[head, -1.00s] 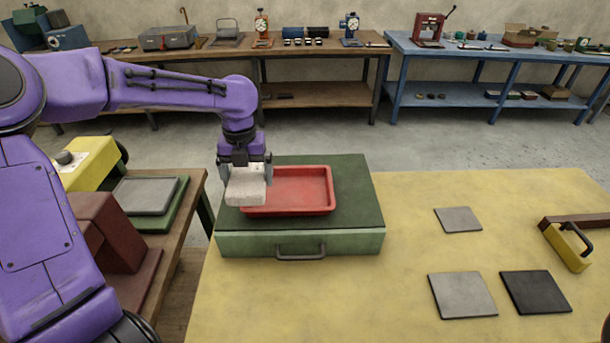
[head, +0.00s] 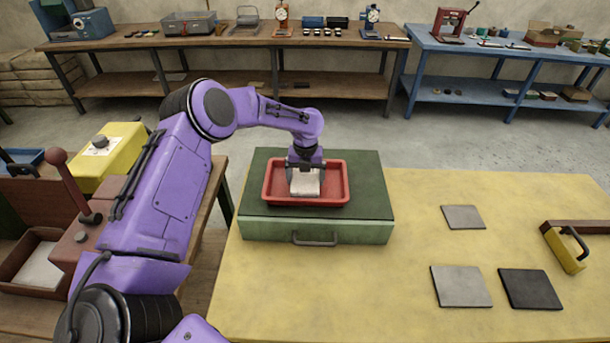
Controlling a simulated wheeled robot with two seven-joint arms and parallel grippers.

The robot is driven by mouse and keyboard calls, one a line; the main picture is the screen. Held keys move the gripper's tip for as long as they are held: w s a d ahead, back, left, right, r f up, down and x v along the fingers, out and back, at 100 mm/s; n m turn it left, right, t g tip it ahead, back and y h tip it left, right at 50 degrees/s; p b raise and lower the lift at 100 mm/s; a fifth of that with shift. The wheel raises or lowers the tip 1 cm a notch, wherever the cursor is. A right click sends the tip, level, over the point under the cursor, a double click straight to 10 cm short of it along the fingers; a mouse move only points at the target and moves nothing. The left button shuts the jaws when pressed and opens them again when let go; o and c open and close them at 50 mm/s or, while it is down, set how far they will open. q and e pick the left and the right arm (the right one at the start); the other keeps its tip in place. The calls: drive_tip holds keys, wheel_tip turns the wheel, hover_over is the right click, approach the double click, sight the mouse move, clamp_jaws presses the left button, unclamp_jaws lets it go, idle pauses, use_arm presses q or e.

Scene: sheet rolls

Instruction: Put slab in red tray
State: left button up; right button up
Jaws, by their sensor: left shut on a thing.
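The pale grey slab (head: 306,184) is in my left gripper (head: 305,168), which is shut on it. The slab is inside the outline of the red tray (head: 337,199), around its middle. I cannot tell whether it touches the tray floor. The red tray lies on top of the green case (head: 366,190). The gripper hides the far end of the slab. My right gripper is not in view.
The case stands on the yellow table (head: 400,295). Two grey plates (head: 463,217) (head: 461,286) and a dark plate (head: 530,289) lie to the right. A yellow handled tool (head: 567,250) is at the right edge. The table between case and plates is clear.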

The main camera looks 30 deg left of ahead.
sight(306, 175)
use_arm(q)
drive_tip(key=shift+w+f, duration=0.1)
drive_tip(key=shift+f, duration=0.25)
drive_tip(key=shift+w+f, duration=0.3)
drive_tip(key=o, duration=1.1)
drive_tip(key=shift+s+r, duration=0.15)
drive_tip(key=shift+s, duration=0.1)
drive_tip(key=shift+r, duration=0.2)
wheel_tip(306, 175, up, 10)
drive_tip(key=b, duration=0.3)
drive_tip(key=shift+r, duration=0.25)
drive_tip(key=shift+w+r, duration=0.1)
drive_tip(key=shift+r, duration=0.4)
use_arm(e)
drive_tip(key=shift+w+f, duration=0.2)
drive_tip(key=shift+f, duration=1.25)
